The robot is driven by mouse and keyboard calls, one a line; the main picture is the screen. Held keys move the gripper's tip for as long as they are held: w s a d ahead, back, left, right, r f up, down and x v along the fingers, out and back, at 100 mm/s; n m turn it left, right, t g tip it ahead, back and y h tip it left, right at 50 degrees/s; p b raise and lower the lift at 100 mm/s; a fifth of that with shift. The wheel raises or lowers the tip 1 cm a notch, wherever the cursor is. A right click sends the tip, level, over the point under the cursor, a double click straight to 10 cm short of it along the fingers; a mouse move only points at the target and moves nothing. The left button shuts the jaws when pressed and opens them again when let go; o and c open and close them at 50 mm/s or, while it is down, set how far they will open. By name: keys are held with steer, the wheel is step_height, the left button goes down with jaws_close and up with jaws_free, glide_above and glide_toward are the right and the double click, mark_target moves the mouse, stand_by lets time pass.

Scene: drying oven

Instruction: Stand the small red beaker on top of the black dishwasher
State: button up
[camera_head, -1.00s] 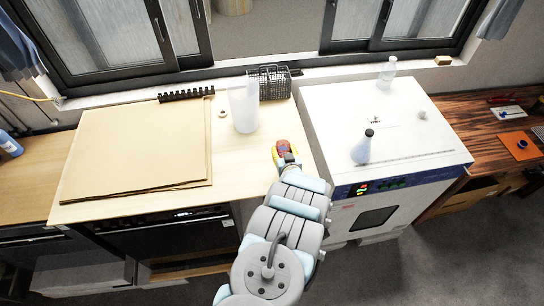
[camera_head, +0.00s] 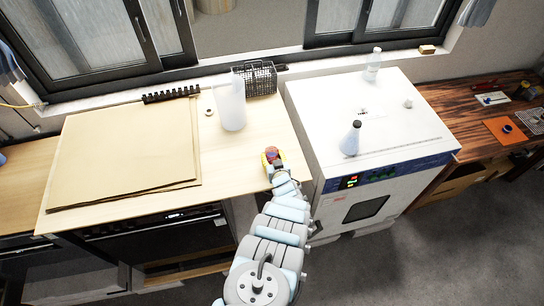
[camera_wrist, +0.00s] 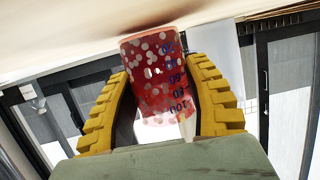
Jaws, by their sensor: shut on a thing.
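The small red beaker (camera_head: 271,154) shows in the head view near the right front part of the pale wooden top. In the wrist view the beaker (camera_wrist: 153,75) is red and speckled, with blue graduation numbers. My gripper (camera_head: 272,161) is shut on it, with a yellow finger on each side in the wrist view (camera_wrist: 165,95). The wrist picture is upside down, and the beaker looks upright, its base close to the pale surface. I cannot tell whether it touches. The black dishwasher (camera_head: 160,238) appears to be the black-fronted appliance under the wooden top, left of my arm.
A white jug (camera_head: 231,107) and a wire basket (camera_head: 256,78) stand behind the beaker. Brown boards (camera_head: 125,150) cover the left of the top. A white oven (camera_head: 395,130) with a flask (camera_head: 351,138) stands right, across a gap. Bare wood lies left of the beaker.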

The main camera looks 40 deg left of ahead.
steer(key=shift+f, duration=0.1)
stand_by(0.3)
steer(key=shift+f, duration=0.15)
steer(key=o, duration=1.1)
steer(key=shift+o, duration=0.2)
steer(key=shift+d+r, duration=0.2)
steer(key=shift+r, duration=0.1)
steer(key=shift+p+v, duration=0.6)
steer(key=shift+v, duration=2.15)
steer(key=p+v, duration=0.4)
steer(key=shift+s+r+p, duration=0.15)
steer(key=shift+p, duration=0.2)
steer(key=shift+p+v, duration=0.75)
steer(key=shift+v, duration=0.15)
